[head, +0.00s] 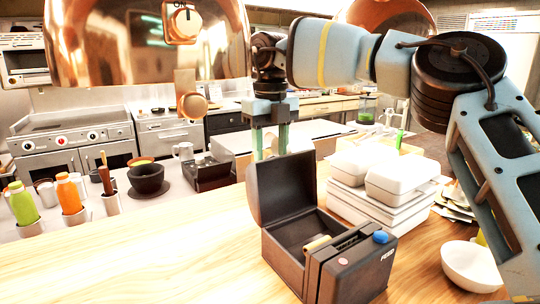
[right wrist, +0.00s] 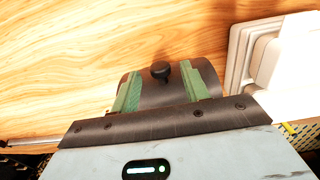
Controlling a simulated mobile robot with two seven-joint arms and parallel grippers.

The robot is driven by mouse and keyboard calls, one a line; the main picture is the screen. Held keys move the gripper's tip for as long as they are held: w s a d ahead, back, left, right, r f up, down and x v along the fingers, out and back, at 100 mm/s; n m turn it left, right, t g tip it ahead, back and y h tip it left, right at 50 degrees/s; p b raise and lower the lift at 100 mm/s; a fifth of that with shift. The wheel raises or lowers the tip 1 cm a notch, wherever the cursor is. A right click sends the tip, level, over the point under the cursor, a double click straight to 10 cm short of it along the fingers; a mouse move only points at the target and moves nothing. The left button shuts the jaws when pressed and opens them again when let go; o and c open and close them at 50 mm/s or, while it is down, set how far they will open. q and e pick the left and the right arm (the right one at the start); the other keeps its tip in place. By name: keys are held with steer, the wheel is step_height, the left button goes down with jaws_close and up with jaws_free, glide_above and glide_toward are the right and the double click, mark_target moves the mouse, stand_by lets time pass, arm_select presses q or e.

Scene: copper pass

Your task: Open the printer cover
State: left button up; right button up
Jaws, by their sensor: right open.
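My right gripper (head: 270,146) is above and behind the cover's top edge, green fingers pointing down and apart. In the right wrist view its fingers (right wrist: 160,88) are open, with a dark curved surface, likely the cover, and a black knob (right wrist: 160,70) showing between and beyond them. Whether they touch cannot be told. My left gripper is not visible.
White stacked containers (head: 385,180) stand close right of the printer, and a white bowl (head: 472,266) lies farther right. Orange (head: 69,194) and green (head: 22,203) bottles and a dark bowl (head: 146,178) are at left. Copper lamps (head: 145,40) hang above. The counter left of the printer is clear.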

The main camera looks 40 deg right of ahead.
steer(key=shift+f, duration=0.8)
steer(key=shift+c, duration=0.3)
jaws_close()
